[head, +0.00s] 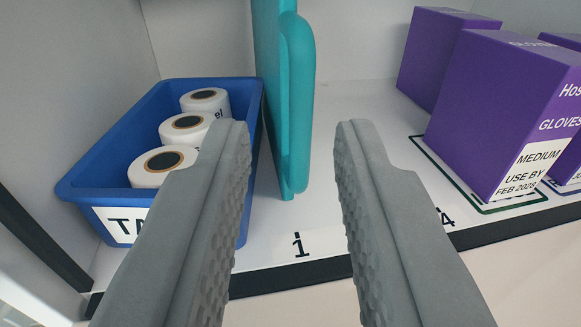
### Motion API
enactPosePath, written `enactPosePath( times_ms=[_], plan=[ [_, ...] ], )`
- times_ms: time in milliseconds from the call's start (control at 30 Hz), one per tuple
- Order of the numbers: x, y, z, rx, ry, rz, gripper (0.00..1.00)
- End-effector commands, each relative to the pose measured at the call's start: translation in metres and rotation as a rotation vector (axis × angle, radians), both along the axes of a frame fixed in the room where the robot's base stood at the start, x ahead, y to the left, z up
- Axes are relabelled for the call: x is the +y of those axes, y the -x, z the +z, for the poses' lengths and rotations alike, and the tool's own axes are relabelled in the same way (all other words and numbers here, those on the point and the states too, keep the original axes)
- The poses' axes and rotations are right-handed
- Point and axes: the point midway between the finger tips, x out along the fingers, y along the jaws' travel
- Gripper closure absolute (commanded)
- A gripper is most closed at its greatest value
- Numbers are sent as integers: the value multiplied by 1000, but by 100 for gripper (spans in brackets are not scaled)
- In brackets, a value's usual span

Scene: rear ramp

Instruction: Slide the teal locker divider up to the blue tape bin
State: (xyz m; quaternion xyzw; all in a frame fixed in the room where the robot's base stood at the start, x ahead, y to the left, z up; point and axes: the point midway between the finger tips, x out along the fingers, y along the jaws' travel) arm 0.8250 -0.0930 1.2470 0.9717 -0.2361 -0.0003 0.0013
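The teal locker divider (297,105) stands upright on the white shelf, just right of the blue tape bin (85,190). At its back it looks very close to the bin's right wall; I cannot tell if they touch. The bin holds three white tape rolls (187,127) and has a white label on its front, partly hidden by my left finger. My gripper (293,128) is open, with its grey fingers spread in front of the divider. The divider shows between the fingers, nearer the left one, and nothing is gripped.
Purple glove boxes (490,110) stand on the right, near a dark green outline (510,206) on the shelf. The white shelf floor (350,105) between divider and boxes is clear. A dark strip (300,275) runs along the shelf's front edge, and a "1" mark (300,246) lies before the divider.

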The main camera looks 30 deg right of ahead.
Motion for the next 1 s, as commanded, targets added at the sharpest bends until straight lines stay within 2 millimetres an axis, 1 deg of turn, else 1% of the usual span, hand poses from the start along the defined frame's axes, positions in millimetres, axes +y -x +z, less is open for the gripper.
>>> enactPosePath(
  times_ms=[33,300,500,700,1000],
  plan=[
    [6,9,0,0,0,3,75],
    [29,54,1,-1,0,3,75],
    [43,80,0,-1,0,3,75],
    [49,92,0,0,0,2,75],
    [49,93,0,0,0,2,75]
  ],
)
